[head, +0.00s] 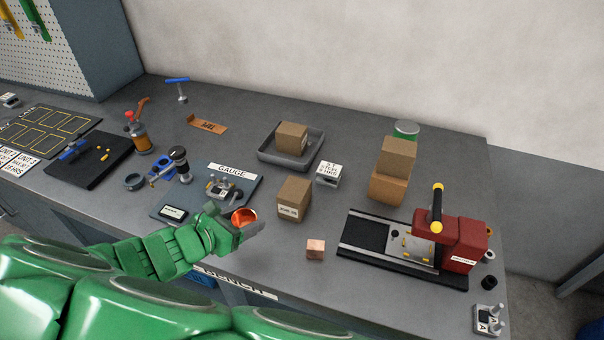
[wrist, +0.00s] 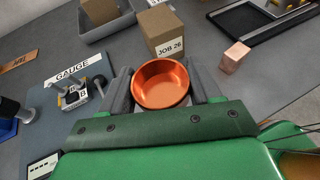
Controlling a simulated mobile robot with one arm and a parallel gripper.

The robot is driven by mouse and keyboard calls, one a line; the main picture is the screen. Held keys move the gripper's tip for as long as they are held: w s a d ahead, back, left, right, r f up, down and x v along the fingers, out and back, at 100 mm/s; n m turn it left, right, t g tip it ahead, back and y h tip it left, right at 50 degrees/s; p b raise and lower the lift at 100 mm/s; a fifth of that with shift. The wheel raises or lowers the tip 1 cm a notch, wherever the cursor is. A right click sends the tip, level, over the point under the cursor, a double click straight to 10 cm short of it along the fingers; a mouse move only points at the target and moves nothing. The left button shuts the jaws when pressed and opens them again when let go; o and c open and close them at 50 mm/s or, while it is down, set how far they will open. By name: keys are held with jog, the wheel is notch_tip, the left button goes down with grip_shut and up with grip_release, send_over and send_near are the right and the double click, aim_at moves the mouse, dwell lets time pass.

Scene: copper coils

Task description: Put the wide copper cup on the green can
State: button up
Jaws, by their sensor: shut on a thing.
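The wide copper cup (head: 243,216) is held in my gripper (head: 241,224) above the front part of the bench. In the wrist view the cup (wrist: 161,83) sits upright between the two grey fingers, its open mouth facing up, and my gripper (wrist: 163,88) is shut on it. The green can (head: 406,129) stands at the back right of the bench, well away from my gripper. Its pale top and a strip of green show; stacked cardboard boxes hide its lower part. The can is not in the wrist view.
Two stacked boxes (head: 394,165) stand before the can. The JOB 26 box (head: 293,198) is just beyond the cup, with a copper cube (head: 315,249) to its right. A grey tray (head: 268,157) holds another box. A red-and-black machine (head: 455,240) fills the right front.

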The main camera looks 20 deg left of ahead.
jog(key=shift+w, duration=0.1)
jog(key=w+d+m+h, duration=0.1)
jog(key=w, duration=0.3)
jog(key=w+d+r+g, duration=0.1)
jog(key=w, duration=0.4)
jog(key=w+d+r+m+h, duration=0.1)
jog(key=w, duration=0.3)
jog(key=shift+w+d+r+m+h, duration=0.15)
jog(key=shift+d+r+m+h, duration=0.05)
jog(key=shift+r+m+h, duration=0.1)
jog(key=w+d+r+m+g+h, duration=0.2)
jog(key=w+d+r, duration=0.1)
jog(key=w+d, duration=0.65)
jog(key=w+d+r+m+g+h, duration=0.1)
jog(key=w+d+r+m+g, duration=0.2)
jog(key=w+d, duration=0.65)
jog(key=w+d+r+m+g+h, duration=0.15)
jog(key=w+d+r, duration=0.25)
jog(key=w+d, duration=0.55)
send_over(408, 127)
jog(key=shift+h, duration=0.35)
jog(key=shift+a+f, duration=0.1)
jog(key=shift+f, duration=4.4)
jog(key=shift+w, duration=0.1)
